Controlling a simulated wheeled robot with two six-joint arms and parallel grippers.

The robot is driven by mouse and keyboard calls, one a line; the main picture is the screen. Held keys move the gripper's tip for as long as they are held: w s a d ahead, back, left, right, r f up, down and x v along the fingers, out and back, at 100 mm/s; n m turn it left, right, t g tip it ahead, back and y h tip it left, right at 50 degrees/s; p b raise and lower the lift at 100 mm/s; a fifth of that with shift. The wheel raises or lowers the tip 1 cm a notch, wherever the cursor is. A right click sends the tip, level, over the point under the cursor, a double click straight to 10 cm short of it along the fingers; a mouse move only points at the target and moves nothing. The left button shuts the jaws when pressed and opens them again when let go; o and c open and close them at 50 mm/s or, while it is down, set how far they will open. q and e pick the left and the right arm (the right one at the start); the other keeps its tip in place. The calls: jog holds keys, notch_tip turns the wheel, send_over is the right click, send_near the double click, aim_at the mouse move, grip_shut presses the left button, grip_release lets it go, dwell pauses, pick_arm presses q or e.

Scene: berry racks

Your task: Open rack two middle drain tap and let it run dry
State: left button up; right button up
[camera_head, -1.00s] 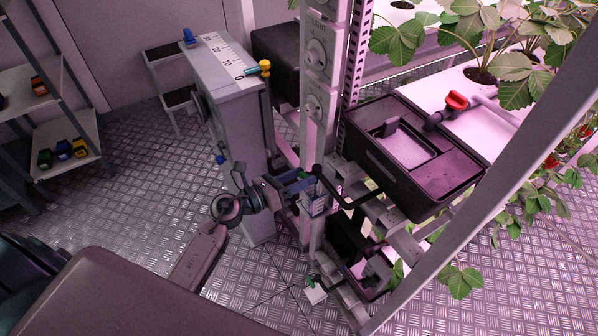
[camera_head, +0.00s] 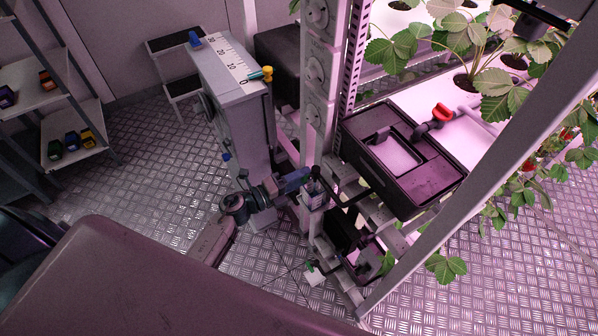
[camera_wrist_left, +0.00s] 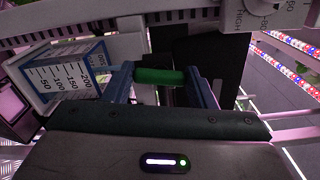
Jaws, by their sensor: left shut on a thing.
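My left gripper (camera_head: 305,182) reaches in from the left to the rack's lower front, beside the upright post. In the left wrist view its two blue fingers (camera_wrist_left: 163,88) are shut on a green handle (camera_wrist_left: 158,76), which lies crosswise between them. The handle looks like a tap handle; its body is hidden. In the head view the gripper hides it. I cannot tell whether water is running. My right gripper is not in view.
A black tank (camera_head: 405,165) with a red-handled valve (camera_head: 442,112) sits above and right of my gripper. A green-handled fitting (camera_head: 310,266) is low down. Strawberry plants (camera_head: 495,85) overhang at right.

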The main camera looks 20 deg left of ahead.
pick_arm(q)
jog(key=shift+n+p, duration=0.75)
jog(key=shift+n, duration=0.35)
jog(key=o, duration=1)
jog(key=shift+f, duration=0.1)
jog(key=b+v, duration=0.4)
jog(key=v, duration=0.6)
jog(key=shift+s+a, duration=0.3)
